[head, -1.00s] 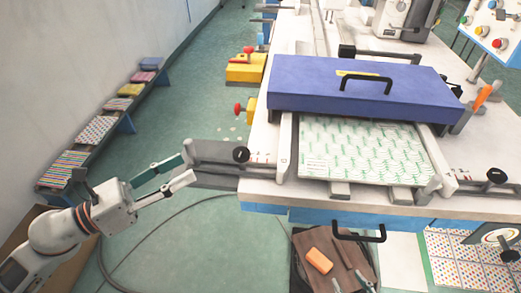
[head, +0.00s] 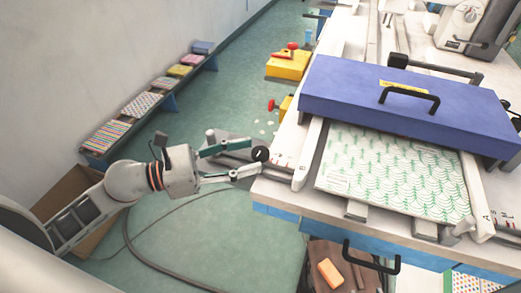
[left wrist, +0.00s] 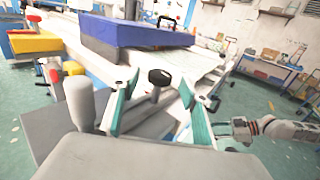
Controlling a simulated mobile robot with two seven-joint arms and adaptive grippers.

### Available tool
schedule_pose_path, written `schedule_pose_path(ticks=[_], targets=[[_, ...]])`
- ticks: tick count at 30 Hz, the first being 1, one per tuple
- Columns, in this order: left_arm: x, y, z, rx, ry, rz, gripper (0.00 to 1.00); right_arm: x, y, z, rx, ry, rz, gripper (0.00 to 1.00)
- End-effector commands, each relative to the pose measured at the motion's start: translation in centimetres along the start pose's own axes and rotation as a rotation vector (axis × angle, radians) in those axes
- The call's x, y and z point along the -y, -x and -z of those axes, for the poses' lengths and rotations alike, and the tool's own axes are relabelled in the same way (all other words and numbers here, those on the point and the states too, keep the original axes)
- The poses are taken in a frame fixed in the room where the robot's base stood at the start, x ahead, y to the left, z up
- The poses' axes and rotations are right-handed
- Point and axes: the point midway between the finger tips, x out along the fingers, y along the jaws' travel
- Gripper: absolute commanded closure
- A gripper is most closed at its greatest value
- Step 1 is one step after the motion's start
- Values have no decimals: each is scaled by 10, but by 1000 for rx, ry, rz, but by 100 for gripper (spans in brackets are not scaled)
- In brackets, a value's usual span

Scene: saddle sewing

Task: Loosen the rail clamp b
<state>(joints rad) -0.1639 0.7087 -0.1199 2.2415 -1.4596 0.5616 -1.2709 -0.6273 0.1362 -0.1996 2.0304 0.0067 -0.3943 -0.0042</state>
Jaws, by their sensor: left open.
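A blue cover (head: 400,98) with a black handle lies over a green-patterned white panel (head: 395,170) on the table. A yellow block (head: 288,66) stands left of the table.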

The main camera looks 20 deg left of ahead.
Motion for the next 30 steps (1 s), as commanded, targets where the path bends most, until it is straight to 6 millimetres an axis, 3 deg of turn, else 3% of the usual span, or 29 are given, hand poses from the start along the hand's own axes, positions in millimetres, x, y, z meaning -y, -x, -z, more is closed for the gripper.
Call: schedule_pose_path(ticks=[9,19,24,30], targets=[[0,-36,-2,1,-2,0,55,3,6,-2,13,-7,10,60],[0,-39,0,0,1,1,55,4,7,-2,13,-8,11,60],[0,-39,0,0,1,1,94,2,6,1,8,-7,9,60],[0,-39,-2,1,0,-6,94,-1,5,9,-4,-4,4,60]])
